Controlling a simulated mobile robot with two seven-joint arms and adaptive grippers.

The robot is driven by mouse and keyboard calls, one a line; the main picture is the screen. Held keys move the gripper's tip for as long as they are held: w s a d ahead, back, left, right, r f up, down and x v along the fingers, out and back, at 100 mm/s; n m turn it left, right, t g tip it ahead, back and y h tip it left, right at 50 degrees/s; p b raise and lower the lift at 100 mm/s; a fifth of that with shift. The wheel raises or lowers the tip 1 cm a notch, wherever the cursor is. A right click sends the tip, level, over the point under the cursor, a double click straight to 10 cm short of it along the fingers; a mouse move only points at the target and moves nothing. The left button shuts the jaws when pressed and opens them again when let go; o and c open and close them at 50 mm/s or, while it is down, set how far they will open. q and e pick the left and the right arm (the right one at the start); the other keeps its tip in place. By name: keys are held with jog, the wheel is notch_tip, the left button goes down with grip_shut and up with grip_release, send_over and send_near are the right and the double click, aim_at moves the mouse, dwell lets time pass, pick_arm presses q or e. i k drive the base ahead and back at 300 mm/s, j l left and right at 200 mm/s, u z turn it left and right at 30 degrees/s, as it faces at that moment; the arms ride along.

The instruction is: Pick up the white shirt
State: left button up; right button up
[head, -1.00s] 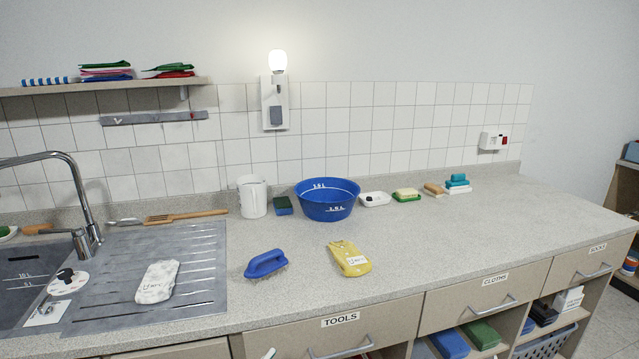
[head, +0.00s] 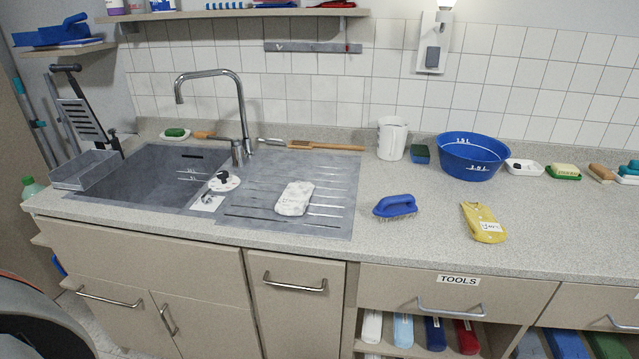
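A small white folded bundle, which looks like the white shirt (head: 294,198), lies flat on the grey ribbed drainboard (head: 335,222) to the right of the sink basin (head: 150,180). It has faint grey patches, and nothing covers it. Neither of my grippers shows in the head view.
A blue brush (head: 395,206) lies between the two bundles. The tap (head: 242,110) and a wooden-handled brush (head: 325,146) are behind the drainboard. A white jug (head: 391,138) and blue bowl (head: 472,157) stand at the back. The front counter strip is clear.

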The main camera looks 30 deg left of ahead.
aim_at(294, 202)
jog(key=u, duration=1.35)
